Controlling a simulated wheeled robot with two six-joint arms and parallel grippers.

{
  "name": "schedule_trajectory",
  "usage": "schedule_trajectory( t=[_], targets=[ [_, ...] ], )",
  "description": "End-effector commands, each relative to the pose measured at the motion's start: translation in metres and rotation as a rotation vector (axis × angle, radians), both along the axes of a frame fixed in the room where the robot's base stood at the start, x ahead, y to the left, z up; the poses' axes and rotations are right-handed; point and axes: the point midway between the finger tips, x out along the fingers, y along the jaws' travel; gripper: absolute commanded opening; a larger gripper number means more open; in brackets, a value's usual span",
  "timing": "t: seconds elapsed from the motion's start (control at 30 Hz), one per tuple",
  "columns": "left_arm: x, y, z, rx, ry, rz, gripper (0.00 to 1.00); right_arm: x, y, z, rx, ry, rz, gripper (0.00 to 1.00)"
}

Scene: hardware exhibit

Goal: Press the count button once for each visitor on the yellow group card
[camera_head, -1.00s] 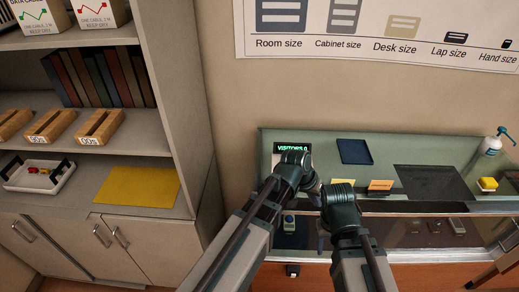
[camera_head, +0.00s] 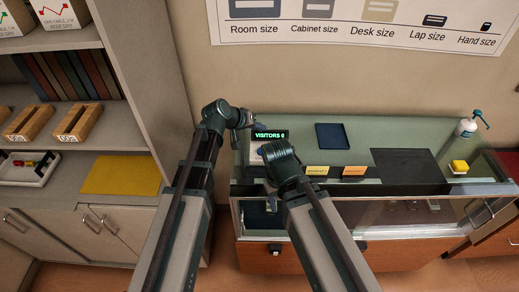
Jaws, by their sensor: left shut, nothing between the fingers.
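A counter display (camera_head: 269,134) on the left of the glass case reads "VISITORS 0" in green. A pale surface shows below it, but I cannot make out the count button, which may be hidden by my right wrist. A small yellow card (camera_head: 316,171) and an orange card (camera_head: 354,171) stand at the front of the case top; their writing is too small to read. My left gripper (camera_head: 257,122) is shut and empty, just behind and above the display's left end. My right gripper is mostly hidden by its wrist, in front of the display.
A dark blue tray (camera_head: 332,136) and a black mat (camera_head: 407,167) lie on the case top (camera_head: 375,130). A yellow block (camera_head: 459,167) and a pump bottle (camera_head: 466,128) are at right. The shelf unit (camera_head: 138,120) stands at left with a yellow sheet (camera_head: 122,175).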

Motion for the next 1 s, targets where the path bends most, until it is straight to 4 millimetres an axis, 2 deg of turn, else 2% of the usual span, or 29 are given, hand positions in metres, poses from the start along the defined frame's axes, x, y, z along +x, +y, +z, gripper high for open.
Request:
schedule_trajectory(
  t=[0.37, 0.9, 1.0],
  targets=[
    [0.0, 0.0, -0.012, 0.002, 0.001, -0.001, 0.0, 0.0, 0.0, -0.011, 0.0, -0.001, -0.001, 0.5],
    [0.0, 0.0, -0.079, 0.002, 0.001, -0.001, 0.0, 0.001, 0.0, -0.079, 0.0, -0.002, 0.0, 0.5],
    [0.0, 0.0, -0.087, 0.002, 0.001, -0.001, 0.0, 0.001, 0.0, -0.086, -0.001, -0.002, 0.002, 0.5]
  ],
)
